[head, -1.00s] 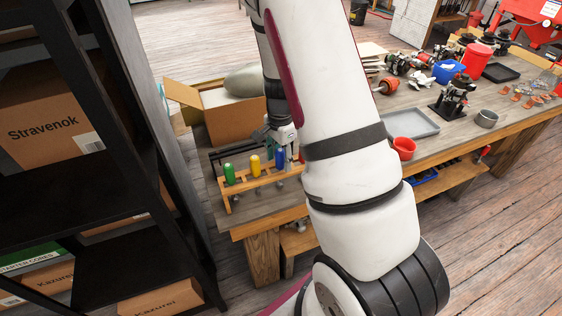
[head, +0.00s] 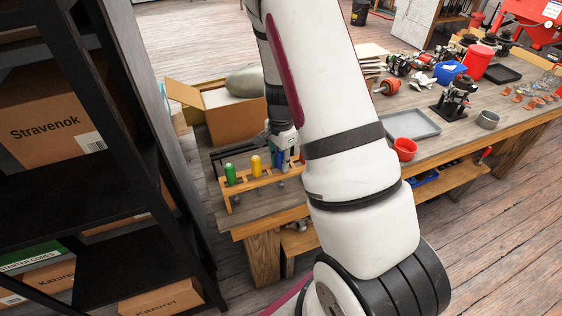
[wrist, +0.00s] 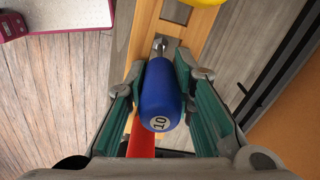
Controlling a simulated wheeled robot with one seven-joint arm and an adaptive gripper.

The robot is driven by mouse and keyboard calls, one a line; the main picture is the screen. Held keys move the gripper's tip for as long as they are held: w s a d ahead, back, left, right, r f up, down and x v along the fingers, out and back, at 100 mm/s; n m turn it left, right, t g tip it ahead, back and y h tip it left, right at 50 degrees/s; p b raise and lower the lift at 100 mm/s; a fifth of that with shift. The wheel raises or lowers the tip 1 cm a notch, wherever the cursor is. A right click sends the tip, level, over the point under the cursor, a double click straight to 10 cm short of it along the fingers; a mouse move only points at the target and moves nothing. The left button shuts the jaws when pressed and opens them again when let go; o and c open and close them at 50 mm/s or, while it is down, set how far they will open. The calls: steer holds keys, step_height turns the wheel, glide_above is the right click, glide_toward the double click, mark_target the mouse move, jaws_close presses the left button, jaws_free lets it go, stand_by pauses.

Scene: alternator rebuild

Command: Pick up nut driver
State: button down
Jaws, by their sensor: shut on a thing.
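The nut driver (wrist: 160,95) has a blue handle with a white "10" on its end and a metal shank. It stands in a wooden rack (wrist: 185,30) on the bench, beside a yellow-handled driver (head: 256,165) and a green-handled driver (head: 230,173). My gripper (wrist: 163,72) is shut on the blue handle, one teal-padded finger on each side. In the head view my gripper (head: 285,150) is over the right part of the rack, and the blue handle (head: 280,159) is partly hidden. The shank's lower end is hidden.
An open cardboard box (head: 238,121) stands behind the rack. A red cup (head: 405,149) and a grey tray (head: 411,125) are to the right, beyond my arm. Black shelving (head: 150,150) stands at left.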

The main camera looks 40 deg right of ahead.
step_height(320, 180, up, 18)
steer(key=shift+b, duration=0.35)
stand_by(0.4)
steer(key=c, duration=2.2)
jaws_free()
jaws_close()
